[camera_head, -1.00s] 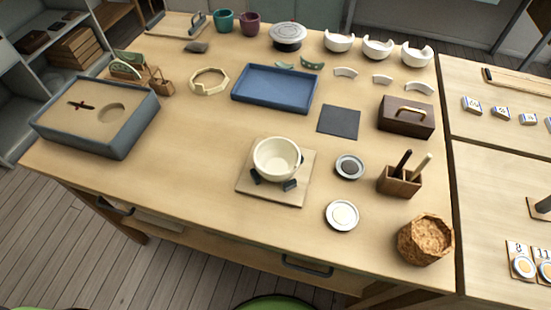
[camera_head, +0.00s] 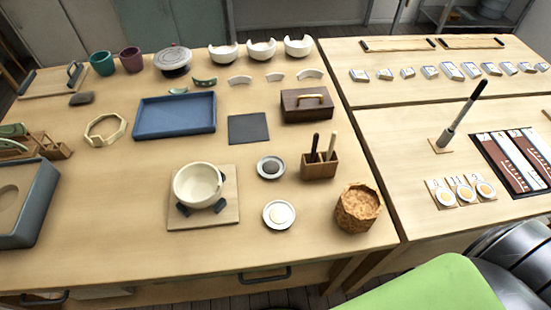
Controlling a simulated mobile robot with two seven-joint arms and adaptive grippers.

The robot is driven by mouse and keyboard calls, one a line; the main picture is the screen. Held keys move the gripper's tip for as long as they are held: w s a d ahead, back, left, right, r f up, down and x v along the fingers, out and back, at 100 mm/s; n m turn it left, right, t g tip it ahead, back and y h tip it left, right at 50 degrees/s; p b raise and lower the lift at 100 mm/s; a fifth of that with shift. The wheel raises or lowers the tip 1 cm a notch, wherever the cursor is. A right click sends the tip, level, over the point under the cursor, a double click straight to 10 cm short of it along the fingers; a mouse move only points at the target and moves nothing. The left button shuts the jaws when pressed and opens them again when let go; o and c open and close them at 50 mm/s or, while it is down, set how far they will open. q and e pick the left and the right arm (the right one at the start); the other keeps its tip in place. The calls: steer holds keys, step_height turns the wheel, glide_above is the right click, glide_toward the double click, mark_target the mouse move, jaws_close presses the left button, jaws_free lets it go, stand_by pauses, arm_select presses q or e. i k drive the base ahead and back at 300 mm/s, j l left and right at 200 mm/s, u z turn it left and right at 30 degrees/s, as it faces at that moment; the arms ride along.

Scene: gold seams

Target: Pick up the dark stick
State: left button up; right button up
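The dark stick (camera_head: 315,146) stands upright in a small brown wooden holder (camera_head: 320,168) on the right part of the near table. A pale stick (camera_head: 331,145) stands beside it in the same holder. The lower ends of both sticks are hidden inside the holder. Neither of my grippers is in view.
A bark-textured pot (camera_head: 358,208) stands just right of and nearer than the holder. Two small dishes (camera_head: 271,168) (camera_head: 280,214) lie to its left. A cream bowl (camera_head: 199,186) sits on a wooden board.

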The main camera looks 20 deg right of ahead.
mark_target(316, 135)
steer(key=l+z, duration=0.1)
steer(key=z, duration=0.8)
steer(key=i+j, duration=0.05)
